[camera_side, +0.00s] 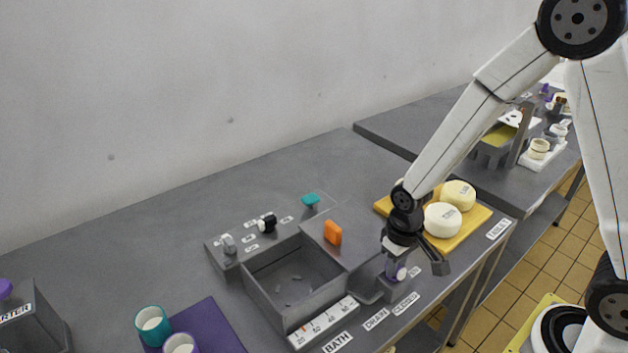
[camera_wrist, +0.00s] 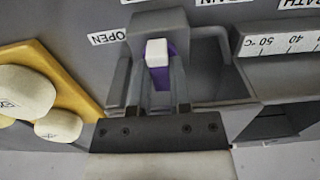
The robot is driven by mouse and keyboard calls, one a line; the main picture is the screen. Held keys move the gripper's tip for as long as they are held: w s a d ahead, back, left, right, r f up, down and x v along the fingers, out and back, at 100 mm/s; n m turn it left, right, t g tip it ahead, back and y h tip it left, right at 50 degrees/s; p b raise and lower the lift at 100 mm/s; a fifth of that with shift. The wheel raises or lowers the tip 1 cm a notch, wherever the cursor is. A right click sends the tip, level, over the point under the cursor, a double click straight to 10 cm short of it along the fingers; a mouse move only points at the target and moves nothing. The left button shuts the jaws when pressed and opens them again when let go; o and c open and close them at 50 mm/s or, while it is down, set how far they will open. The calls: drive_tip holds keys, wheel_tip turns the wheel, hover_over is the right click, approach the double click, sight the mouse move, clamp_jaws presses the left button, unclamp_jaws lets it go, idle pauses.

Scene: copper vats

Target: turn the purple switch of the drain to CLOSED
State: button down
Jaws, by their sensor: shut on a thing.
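The drain's purple switch (camera_wrist: 162,76) has a white end (camera_wrist: 157,50) and sits between the two fingers of my gripper (camera_wrist: 163,98) in the wrist view. The fingers are shut on it. In the wrist view its white end is toward the top, with the OPEN label (camera_wrist: 108,37) to the left. In the side view the switch (camera_side: 399,272) is mostly hidden by my gripper (camera_side: 393,270). The DRAIN label (camera_side: 376,319) and CLOSED label (camera_side: 406,303) lie on the table near it. I cannot tell exactly which label the switch points at.
The grey bath basin (camera_side: 262,298) with its temperature scale (camera_side: 322,320) is left of my gripper. An orange handle (camera_side: 333,232) stands on its block. Purple mat and cups (camera_side: 152,322) are farther left.

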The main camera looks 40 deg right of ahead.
drive_tip(key=c, duration=0.6)
unclamp_jaws()
drive_tip(key=shift+o, duration=0.2)
drive_tip(key=shift+r, duration=0.15)
drive_tip(key=shift+r, duration=3.8)
drive_tip(key=shift+s, duration=0.1)
drive_tip(key=shift+s+d+r+t, duration=0.1)
drive_tip(key=shift+s+d+t, duration=0.3)
drive_tip(key=shift+s, duration=0.2)
drive_tip(key=shift+s+d+r+t, duration=0.1)
drive_tip(key=shift+s+d+t, duration=0.15)
drive_tip(key=shift+s+t, duration=0.3)
drive_tip(key=shift+s+d+r+t, duration=0.1)
drive_tip(key=shift+s+d+t, duration=0.25)
drive_tip(key=shift+s, duration=0.35)
